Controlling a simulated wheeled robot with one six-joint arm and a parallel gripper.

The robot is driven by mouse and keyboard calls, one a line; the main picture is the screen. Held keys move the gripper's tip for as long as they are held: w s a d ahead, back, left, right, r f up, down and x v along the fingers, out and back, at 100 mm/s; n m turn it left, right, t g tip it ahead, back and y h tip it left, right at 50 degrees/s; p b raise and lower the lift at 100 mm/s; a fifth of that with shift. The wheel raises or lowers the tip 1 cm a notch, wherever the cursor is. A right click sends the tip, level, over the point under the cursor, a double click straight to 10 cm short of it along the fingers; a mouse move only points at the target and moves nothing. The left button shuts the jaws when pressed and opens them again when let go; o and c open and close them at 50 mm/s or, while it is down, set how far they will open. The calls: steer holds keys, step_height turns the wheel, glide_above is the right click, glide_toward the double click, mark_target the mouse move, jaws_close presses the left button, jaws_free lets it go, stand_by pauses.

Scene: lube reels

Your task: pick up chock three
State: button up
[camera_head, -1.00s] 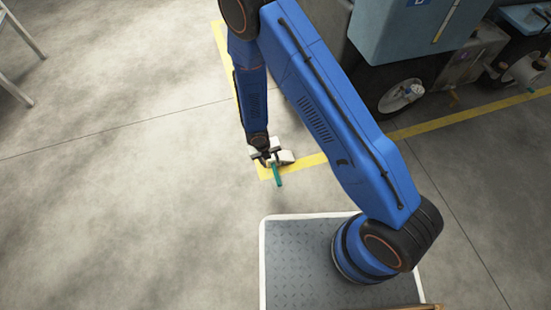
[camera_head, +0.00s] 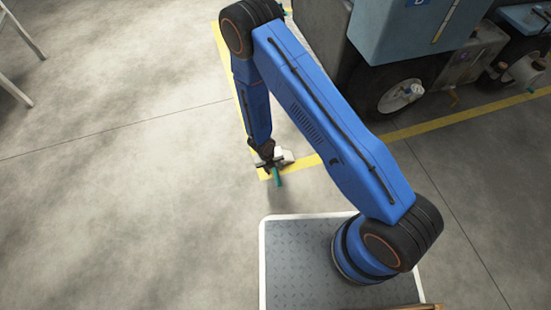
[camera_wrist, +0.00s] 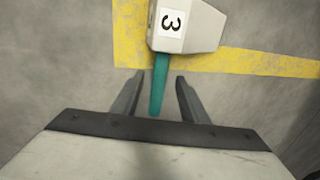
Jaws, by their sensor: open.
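Chock three is a pale grey block (camera_wrist: 188,32) with a white label reading 3 and a teal handle (camera_wrist: 158,85). It lies on the floor at the corner of the yellow line. In the head view the chock (camera_head: 286,156) is partly hidden by my gripper (camera_head: 267,164). In the wrist view my gripper (camera_wrist: 156,88) is open, with one finger on each side of the teal handle. Gaps show between the handle and both fingers. Nothing is held.
A yellow floor line (camera_head: 440,122) runs beside the chock. A blue-grey machine with wheels (camera_head: 400,40) stands at the upper right. A white-framed thing (camera_head: 15,60) is at the upper left. The floor on the left is clear.

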mark_target(275, 171)
steer(key=shift+w+d+f, duration=0.1)
steer(key=shift+d+f, duration=0.1)
steer(key=shift+f, duration=0.85)
steer(key=shift+d+f, duration=0.15)
steer(key=shift+f, duration=0.85)
jaws_close()
steer(key=shift+r, duration=0.1)
